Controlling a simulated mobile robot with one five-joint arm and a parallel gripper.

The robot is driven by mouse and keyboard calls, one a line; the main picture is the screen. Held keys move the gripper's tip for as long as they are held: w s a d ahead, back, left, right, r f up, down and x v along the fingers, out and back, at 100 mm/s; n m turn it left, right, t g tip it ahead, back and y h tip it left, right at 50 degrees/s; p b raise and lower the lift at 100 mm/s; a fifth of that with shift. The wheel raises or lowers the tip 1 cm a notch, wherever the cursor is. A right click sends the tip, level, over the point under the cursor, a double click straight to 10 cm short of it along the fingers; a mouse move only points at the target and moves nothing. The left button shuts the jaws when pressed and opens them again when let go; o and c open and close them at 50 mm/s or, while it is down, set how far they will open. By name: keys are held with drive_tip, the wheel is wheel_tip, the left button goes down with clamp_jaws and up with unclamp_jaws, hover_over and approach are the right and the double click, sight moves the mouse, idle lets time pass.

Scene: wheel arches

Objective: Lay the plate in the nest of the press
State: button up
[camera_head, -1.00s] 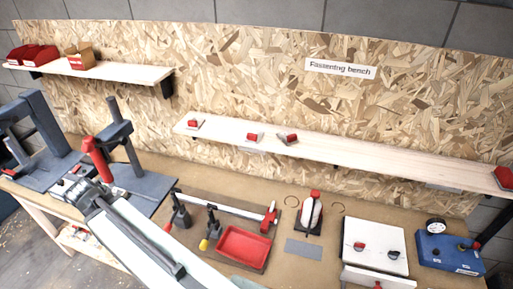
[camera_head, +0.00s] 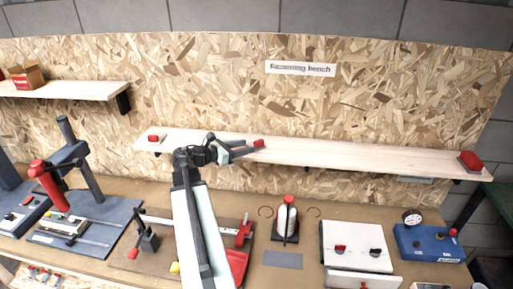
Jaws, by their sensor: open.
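The press (camera_head: 76,160) stands at the left of the bench, grey with a red handle, above a grey base with a pale fixture (camera_head: 62,226). Its nest is too small to make out clearly. Small red-knobbed pieces lie on the middle shelf, one at its left end (camera_head: 155,139) and one (camera_head: 258,143) just beyond my gripper's tips. A bare grey flat plate (camera_head: 283,259) lies on the bench; I cannot tell which piece is the task's plate. My gripper (camera_head: 238,152) is open at the middle shelf, pointing right, and hides part of it.
The middle shelf (camera_head: 350,167) is mostly bare to the right, with a red item (camera_head: 470,161) at its end. A red tray (camera_head: 238,264) is partly behind my arm. A white box (camera_head: 356,246) and a blue box (camera_head: 428,243) stand at the right. An upper shelf (camera_head: 70,91) holds a carton.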

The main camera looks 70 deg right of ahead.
sight(254, 143)
drive_tip(key=shift+s+d+f, duration=0.15)
drive_tip(key=shift+d, duration=0.35)
drive_tip(key=b+x, duration=0.1)
drive_tip(key=x, duration=0.4)
drive_tip(key=shift+d, duration=0.15)
clamp_jaws()
